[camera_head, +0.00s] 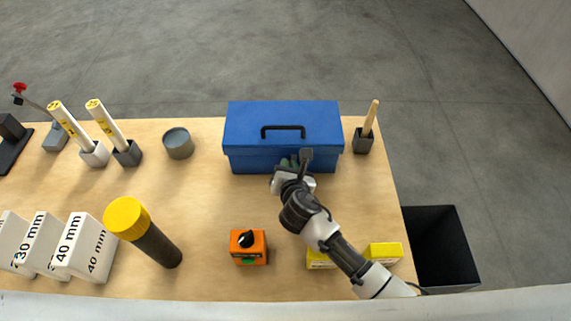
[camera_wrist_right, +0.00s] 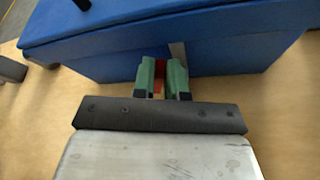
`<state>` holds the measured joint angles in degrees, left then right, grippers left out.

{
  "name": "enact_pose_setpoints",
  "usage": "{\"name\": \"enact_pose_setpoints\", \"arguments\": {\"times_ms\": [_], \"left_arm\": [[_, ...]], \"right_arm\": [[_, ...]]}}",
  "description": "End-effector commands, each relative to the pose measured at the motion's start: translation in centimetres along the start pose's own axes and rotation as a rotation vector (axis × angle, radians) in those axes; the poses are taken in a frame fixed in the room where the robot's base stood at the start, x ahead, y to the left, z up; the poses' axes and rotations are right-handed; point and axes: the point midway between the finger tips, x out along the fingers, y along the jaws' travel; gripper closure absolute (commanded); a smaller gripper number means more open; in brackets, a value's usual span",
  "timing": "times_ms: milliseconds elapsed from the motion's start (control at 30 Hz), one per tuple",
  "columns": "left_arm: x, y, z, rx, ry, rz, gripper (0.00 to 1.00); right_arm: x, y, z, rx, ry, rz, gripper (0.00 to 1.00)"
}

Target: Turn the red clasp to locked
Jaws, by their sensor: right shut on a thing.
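The blue toolbox (camera_head: 250,159) stands lid down at the back of the table, with a black handle on top. The red clasp (camera_wrist_right: 159,78) is on its front face and shows in the right wrist view between the green fingertips. My right gripper (camera_wrist_right: 163,80) is shut on the clasp at the toolbox front; it also shows in the head view (camera_head: 294,162), where it hides the clasp. A grey metal strip shows just right of the clasp in the wrist view. My left gripper is not in view.
An orange box with a black knob (camera_head: 249,246) and yellow boxes (camera_head: 385,253) lie near the front. A holder with a wooden handle (camera_head: 363,140) is right of the toolbox. A black bin (camera_head: 440,245) is off the table's right edge.

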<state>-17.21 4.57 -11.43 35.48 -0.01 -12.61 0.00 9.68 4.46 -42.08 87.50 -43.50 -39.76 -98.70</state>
Motion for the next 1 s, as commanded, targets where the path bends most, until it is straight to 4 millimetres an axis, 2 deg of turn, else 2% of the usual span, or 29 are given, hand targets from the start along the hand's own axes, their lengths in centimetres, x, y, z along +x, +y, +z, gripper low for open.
{"name": "enact_pose_setpoints", "arguments": {"times_ms": [400, 967, 1000], "left_arm": [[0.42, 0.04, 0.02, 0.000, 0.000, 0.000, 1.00], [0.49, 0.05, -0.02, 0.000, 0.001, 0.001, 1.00], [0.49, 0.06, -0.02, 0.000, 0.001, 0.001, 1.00]], "right_arm": [[0.05, -0.77, -0.11, 0.204, -0.001, 0.085, 1.00], [0.05, -0.88, -0.08, 0.240, -0.001, 0.099, 1.00], [0.05, -0.88, -0.09, 0.240, -0.001, 0.099, 0.86]]}}
